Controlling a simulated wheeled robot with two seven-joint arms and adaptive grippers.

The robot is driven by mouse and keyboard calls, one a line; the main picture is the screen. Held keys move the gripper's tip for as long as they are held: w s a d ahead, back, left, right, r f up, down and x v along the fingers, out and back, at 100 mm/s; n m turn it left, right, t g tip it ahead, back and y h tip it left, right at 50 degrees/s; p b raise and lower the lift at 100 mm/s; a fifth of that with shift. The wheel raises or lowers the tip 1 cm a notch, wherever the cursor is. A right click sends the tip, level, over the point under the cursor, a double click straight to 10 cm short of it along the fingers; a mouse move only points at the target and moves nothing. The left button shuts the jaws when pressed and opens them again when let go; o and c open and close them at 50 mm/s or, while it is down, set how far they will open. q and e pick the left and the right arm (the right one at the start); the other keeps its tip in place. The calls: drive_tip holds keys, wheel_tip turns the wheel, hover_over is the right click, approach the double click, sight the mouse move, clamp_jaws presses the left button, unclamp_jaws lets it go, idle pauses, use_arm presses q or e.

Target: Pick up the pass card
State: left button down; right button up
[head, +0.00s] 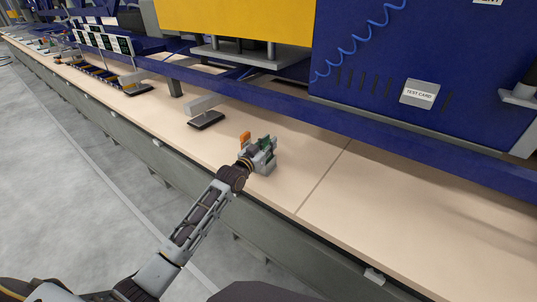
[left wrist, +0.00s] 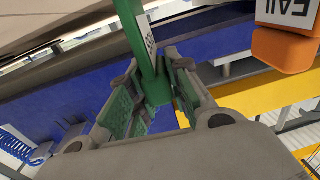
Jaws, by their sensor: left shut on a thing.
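My left gripper (head: 262,156) is low over the pale bench top in the head view. In the left wrist view my left gripper (left wrist: 157,75) is shut on a green card (left wrist: 137,28), taken as the pass card. The card stands edge-on between the fingers, and its dark lettering is too oblique to read. In the head view the gripper mostly hides the pass card; a bit of green (head: 269,142) shows at the fingers. My right gripper is in neither view.
An orange fail card piece (head: 245,136) is just left of the gripper; its white FAIL label (left wrist: 288,14) shows upside down in the left wrist view. A grey block on a black base (head: 206,120) stands farther left. A blue rail (head: 290,110) runs behind. The bench right of the gripper is clear.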

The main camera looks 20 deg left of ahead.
use_arm(q)
drive_tip(key=shift+r, duration=0.15)
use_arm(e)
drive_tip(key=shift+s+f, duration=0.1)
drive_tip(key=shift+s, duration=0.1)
use_arm(q)
drive_tip(key=shift+r, duration=0.55)
drive_tip(key=shift+r+p, duration=1.05)
drive_tip(key=shift+r, duration=3.25)
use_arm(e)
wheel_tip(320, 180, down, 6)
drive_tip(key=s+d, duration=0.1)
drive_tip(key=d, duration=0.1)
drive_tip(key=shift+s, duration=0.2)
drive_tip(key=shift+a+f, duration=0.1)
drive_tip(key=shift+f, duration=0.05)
